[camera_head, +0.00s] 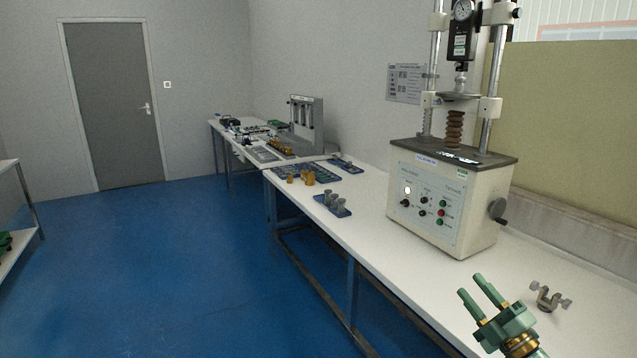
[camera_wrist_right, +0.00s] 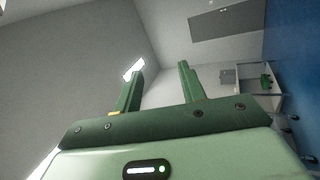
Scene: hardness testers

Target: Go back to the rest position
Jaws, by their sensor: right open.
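My right gripper (camera_head: 478,292) shows at the lower right of the head view, over the near part of the white table (camera_head: 400,258). Its two green fingers are apart with nothing between them. It is left of a small grey metal clamp-like part (camera_head: 547,298) and apart from it. In the right wrist view the fingers (camera_wrist_right: 158,90) are spread and empty, with wall, ceiling and a door behind them. My left gripper is not in view.
A cream testing machine (camera_head: 447,205) with a dial gauge and a side crank stands on the table. Small metal parts (camera_head: 333,203) and trays lie farther along it. A shelf (camera_head: 12,215) stands at the left edge. The blue floor (camera_head: 170,270) is clear.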

